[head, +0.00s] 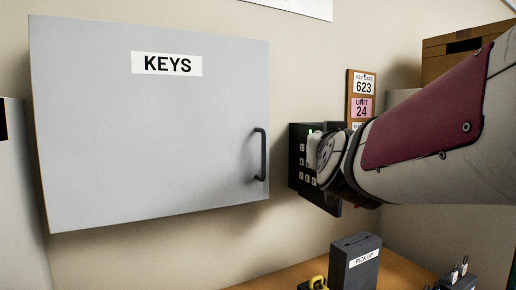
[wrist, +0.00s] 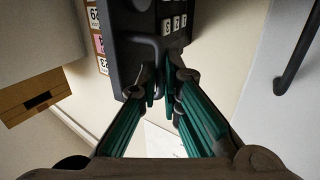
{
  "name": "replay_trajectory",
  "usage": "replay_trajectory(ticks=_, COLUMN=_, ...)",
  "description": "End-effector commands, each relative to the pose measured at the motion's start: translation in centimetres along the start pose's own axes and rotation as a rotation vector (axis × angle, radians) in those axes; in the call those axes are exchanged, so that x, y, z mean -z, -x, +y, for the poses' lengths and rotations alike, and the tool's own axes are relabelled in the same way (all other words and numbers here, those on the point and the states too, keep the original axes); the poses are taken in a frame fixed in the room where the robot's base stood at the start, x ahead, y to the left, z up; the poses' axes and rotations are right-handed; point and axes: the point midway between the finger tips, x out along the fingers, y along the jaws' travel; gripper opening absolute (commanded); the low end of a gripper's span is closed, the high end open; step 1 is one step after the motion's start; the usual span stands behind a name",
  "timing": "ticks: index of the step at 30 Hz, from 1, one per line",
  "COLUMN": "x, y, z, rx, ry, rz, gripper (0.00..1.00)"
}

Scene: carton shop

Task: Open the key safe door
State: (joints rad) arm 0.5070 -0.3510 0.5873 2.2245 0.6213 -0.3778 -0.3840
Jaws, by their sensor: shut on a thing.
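The grey key safe (head: 150,150), labelled KEYS, hangs on the wall in the head view. Its door looks closed, with a black bar handle (head: 260,154) at the right edge, also seen in the wrist view (wrist: 297,50). A dark keypad box (head: 297,160) with pale keys is on the wall to the right of the safe. A small green light shows near its top. In the wrist view, my gripper (wrist: 160,82) is at the keypad box (wrist: 125,40), its teal fingers close together at the keyless end.
A board with notes (head: 362,100) reading 623 and UNIT 24 hangs right of the keypad. Below, a dark PICK UP box (head: 355,262) and a yellow item (head: 318,282) stand on a wooden surface (head: 285,272). A cardboard carton (head: 450,45) is at upper right. Space before the safe door is clear.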

Motion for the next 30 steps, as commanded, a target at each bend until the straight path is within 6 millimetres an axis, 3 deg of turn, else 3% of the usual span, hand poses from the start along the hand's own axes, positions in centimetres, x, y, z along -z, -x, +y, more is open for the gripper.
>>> replay_trajectory(ticks=18, x=0.53, y=-0.11, z=-0.14, rx=-0.019, ry=0.005, rz=0.011, gripper=0.00)
replay_trajectory(ticks=19, x=0.55, y=-0.11, z=-0.13, rx=-0.020, ry=0.005, rz=0.012, gripper=0.13)
replay_trajectory(ticks=21, x=0.50, y=-0.10, z=-0.12, rx=-0.020, ry=0.004, rz=0.011, gripper=0.26)
replay_trajectory(ticks=30, x=0.27, y=-0.06, z=-0.09, rx=-0.019, ry=0.002, rz=0.005, gripper=0.26)
